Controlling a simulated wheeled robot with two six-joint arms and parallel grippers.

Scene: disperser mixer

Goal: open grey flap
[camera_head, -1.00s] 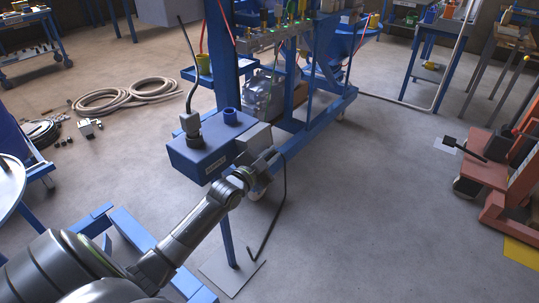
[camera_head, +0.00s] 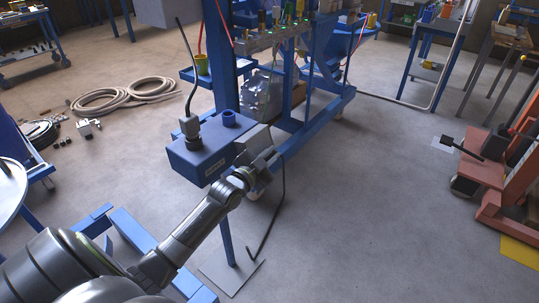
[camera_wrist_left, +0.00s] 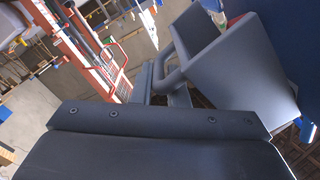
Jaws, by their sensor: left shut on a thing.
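The grey flap (camera_head: 252,136) is on the right end of the blue box (camera_head: 205,154), which stands on a blue post. In the left wrist view, the grey flap (camera_wrist_left: 240,70) shows large at the right, with a bar-shaped handle (camera_wrist_left: 174,72) on its near side. My left gripper (camera_head: 262,164) is at the flap's lower right and shut on that handle. The gripper (camera_wrist_left: 160,90) partly hides the handle in the wrist view. How far the flap stands open is hard to tell. My right gripper is not in view.
A black cable (camera_head: 282,205) hangs beside the post to the floor. A blue machine frame (camera_head: 318,125) stands behind the box. An orange lift (camera_head: 485,165) stands at the right. The floor between is clear.

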